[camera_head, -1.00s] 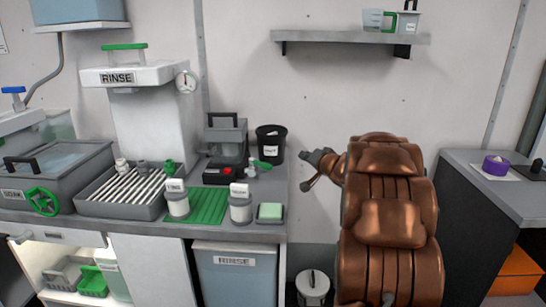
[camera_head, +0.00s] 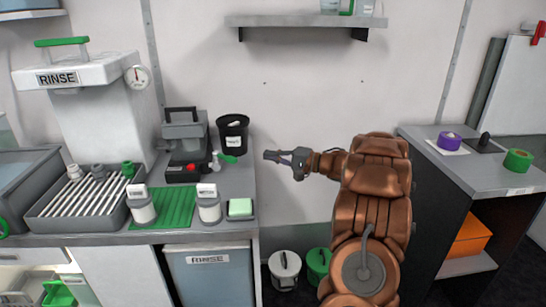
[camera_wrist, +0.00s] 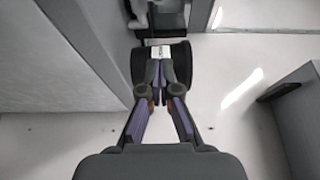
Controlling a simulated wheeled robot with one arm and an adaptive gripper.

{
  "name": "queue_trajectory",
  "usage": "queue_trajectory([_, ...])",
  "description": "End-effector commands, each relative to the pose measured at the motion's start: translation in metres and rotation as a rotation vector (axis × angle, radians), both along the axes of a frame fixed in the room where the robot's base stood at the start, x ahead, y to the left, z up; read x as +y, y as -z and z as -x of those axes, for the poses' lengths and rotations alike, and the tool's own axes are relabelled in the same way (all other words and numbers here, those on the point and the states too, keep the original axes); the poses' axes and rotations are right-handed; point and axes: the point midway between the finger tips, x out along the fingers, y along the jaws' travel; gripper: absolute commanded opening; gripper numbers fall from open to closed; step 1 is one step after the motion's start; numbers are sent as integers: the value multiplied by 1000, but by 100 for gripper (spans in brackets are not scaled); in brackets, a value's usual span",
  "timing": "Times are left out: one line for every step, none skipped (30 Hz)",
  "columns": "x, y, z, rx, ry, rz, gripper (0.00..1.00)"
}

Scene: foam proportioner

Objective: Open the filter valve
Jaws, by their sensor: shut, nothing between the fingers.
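I cannot tell for sure which part is the filter valve. A green handwheel (camera_head: 3,222) is cut off at the left edge in the head view. A small white fitting with a green end (camera_head: 228,159) lies by the black bucket (camera_head: 233,135). My gripper (camera_head: 268,156) is to the right of the bucket, apart from it, pointing left. In the wrist view its fingertips (camera_wrist: 161,68) meet, empty, with the black bucket (camera_wrist: 177,76) and its white label beyond them.
A grey machine with a red button (camera_head: 186,145) stands left of the bucket. The counter also holds a ribbed tray (camera_head: 60,217), a green mat (camera_head: 178,213) and two labelled jars. A right-hand worktop (camera_head: 470,172) carries tape rolls.

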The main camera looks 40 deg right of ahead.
Motion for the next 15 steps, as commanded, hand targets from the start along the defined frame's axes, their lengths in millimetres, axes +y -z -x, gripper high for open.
queue_trajectory([6, 1, -9, 0, -4, 0, 0])
queue_trajectory([9, 1, -13, 0, -4, 0, 0])
queue_trajectory([12, 1, -19, -1, -5, 0, 0])
queue_trajectory([15, 0, -23, -1, -5, 0, 0])
queue_trajectory([17, 0, -27, -2, -4, 0, 0])
queue_trajectory([20, 0, -33, -2, -4, 0, 0])
queue_trajectory([22, 0, -37, -2, -3, 0, 0])
queue_trajectory([24, 0, -41, -1, -2, 0, 0])
queue_trajectory([26, 1, -46, -1, -1, 0, 0])
queue_trajectory([28, 1, -50, 0, -1, 1, 0])
queue_trajectory([30, 1, -54, -1, 1, 0, 0])
queue_trajectory([33, 0, -59, -1, 1, 0, 0])
queue_trajectory([35, 0, -62, -1, 1, 0, 0])
queue_trajectory([37, 0, -59, -1, 4, 0, 0])
queue_trajectory([40, 0, -57, -1, 4, 0, 0])
